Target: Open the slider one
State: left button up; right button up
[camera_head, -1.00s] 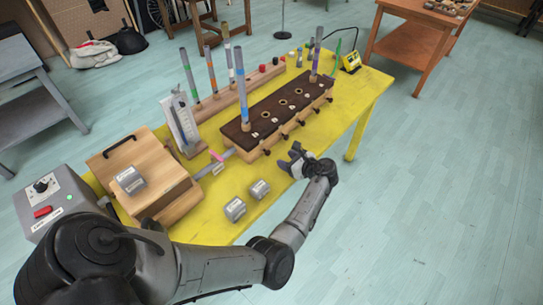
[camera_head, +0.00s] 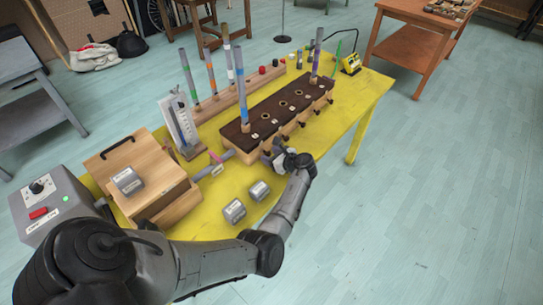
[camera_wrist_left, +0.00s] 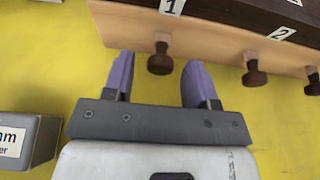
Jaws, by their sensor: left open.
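The slider box (camera_head: 272,112) is a long wooden block with a dark top, holes and a row of dark knobs along its front side. In the left wrist view the slider one knob (camera_wrist_left: 160,60) sticks out of the light wood below the label 1 (camera_wrist_left: 172,6). My left gripper (camera_wrist_left: 158,75) is open, its purple fingers on either side of that knob, with clear gaps. In the head view my left gripper (camera_head: 272,156) is at the near left end of the box's front. My right gripper does not show.
Knob two (camera_wrist_left: 254,74) is to the right in the wrist view. Two grey weights (camera_head: 234,211) (camera_head: 259,190) stand on the yellow table (camera_head: 290,172) near my arm. A wooden box (camera_head: 150,175) and a grey control unit (camera_head: 52,205) are at the left.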

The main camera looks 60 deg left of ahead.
pick_arm(q)
grip_shut()
dwell(0.3)
jog(key=shift+d, duration=0.1)
jog(key=shift+p+v, duration=0.8)
jog(key=shift+v, duration=0.2)
jog(key=shift+w+d+f, duration=0.15)
jog(key=shift+d+f, duration=0.15)
jog(key=shift+d, duration=0.1)
jog(key=shift+f, duration=0.1)
grip_release()
